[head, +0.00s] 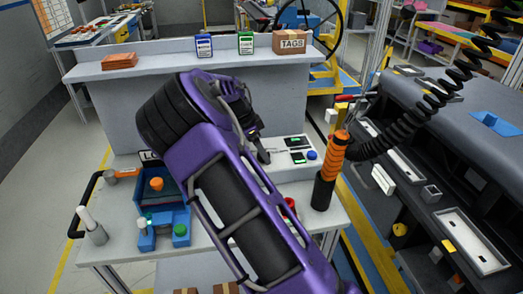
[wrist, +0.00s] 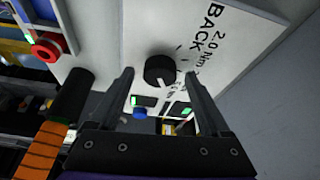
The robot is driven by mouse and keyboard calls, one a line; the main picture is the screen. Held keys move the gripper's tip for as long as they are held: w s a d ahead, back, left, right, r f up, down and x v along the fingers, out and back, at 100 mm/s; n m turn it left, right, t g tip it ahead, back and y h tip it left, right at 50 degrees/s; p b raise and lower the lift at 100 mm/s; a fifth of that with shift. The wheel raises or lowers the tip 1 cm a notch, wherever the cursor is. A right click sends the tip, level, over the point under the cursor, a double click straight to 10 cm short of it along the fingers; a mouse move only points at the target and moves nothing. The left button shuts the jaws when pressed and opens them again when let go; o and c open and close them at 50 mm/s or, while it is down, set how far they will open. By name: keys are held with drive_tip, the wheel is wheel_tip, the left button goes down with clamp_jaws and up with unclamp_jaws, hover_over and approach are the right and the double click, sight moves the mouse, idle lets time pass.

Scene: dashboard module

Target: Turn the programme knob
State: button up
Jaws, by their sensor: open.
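The programme knob (wrist: 160,70) is a round black knob with a white pointer mark, on a pale panel (wrist: 225,40) in the wrist view. Its pointer slants down and to the right in the picture. My gripper (wrist: 159,75) is open, with one finger to the left of the knob and the other to the right. Gaps show between the knob and both fingers, and nothing is held. I cannot tell how deep the fingertips reach relative to it. In the head view my purple arm hides the knob.
An orange-and-black tool (head: 324,172) stands upright right of my arm, its coiled cable running up right. A blue button (head: 312,155) and small green displays sit nearby. A shelf stands behind.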

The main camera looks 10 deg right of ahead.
drive_tip(key=shift+c, duration=0.3)
clamp_jaws()
drive_tip(key=shift+n, duration=0.3)
drive_tip(key=n+t+b, duration=0.1)
drive_tip(key=n, duration=0.2)
drive_tip(key=shift+s+b, duration=0.1)
drive_tip(key=shift+b, duration=0.3)
drive_tip(key=n+t+b, duration=0.1)
drive_tip(key=n, duration=0.1)
drive_tip(key=n+y+b, duration=0.1)
drive_tip(key=n, duration=0.1)
drive_tip(key=shift+s+d+t, duration=0.1)
drive_tip(key=shift+d+t, duration=0.05)
drive_tip(key=shift+t, duration=0.25)
drive_tip(key=n+y+b, duration=0.1)
drive_tip(key=n, duration=0.1)
drive_tip(key=n+t+y+b, duration=0.1)
drive_tip(key=n, duration=0.1)
drive_tip(key=shift+d+n, duration=0.15)
drive_tip(key=shift+n, duration=0.25)
drive_tip(key=shift+n+y+b, duration=0.5)
drive_tip(key=shift+n+b, duration=0.2)
drive_tip(key=shift+n, duration=0.9)
